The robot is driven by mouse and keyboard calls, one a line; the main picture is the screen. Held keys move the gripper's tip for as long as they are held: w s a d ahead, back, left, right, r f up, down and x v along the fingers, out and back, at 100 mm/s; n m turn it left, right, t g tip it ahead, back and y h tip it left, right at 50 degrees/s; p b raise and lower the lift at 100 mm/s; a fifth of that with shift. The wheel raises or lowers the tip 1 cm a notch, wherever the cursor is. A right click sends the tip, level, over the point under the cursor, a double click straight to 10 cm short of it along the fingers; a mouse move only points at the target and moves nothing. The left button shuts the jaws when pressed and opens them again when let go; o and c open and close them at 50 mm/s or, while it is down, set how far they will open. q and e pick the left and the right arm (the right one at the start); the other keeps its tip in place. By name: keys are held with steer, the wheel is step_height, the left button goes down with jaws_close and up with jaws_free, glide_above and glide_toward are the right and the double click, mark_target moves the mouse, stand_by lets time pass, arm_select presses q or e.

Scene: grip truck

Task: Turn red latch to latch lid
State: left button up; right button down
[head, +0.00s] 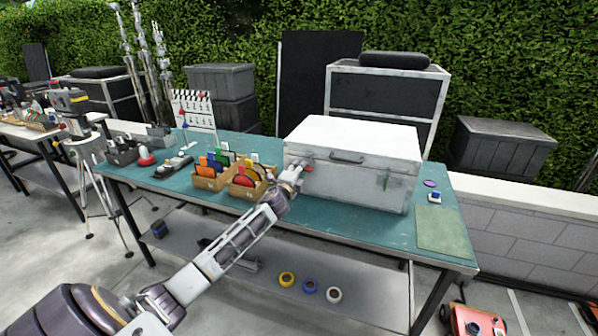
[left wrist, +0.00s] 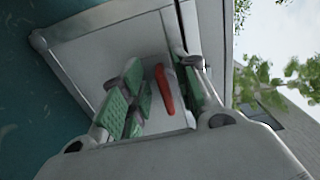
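A pale grey-white case (head: 352,165) with its lid down stands on the teal table. A red latch (head: 309,169) is on its front near the left corner, and a green latch (head: 384,182) is on the front further right. My left gripper (head: 294,174) is at the red latch, close to the case front. In the left wrist view, the gripper's green-padded fingers (left wrist: 160,95) are apart. The red latch (left wrist: 165,90) shows between them, nearer the right-hand finger. I cannot tell whether that finger touches it. My right gripper is not in view.
Cardboard boxes (head: 211,181) with coloured items stand on the table just left of my gripper. A clapperboard (head: 193,109) is behind them. A green mat (head: 444,232) lies at the right end. Tape rolls (head: 310,285) sit on the shelf below.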

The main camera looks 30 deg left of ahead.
arm_select(q)
steer(key=shift+s+d, duration=0.1)
steer(key=v, duration=1.1)
steer(key=shift+s, duration=0.35)
stand_by(0.6)
steer(key=shift+f, duration=0.15)
stand_by(0.4)
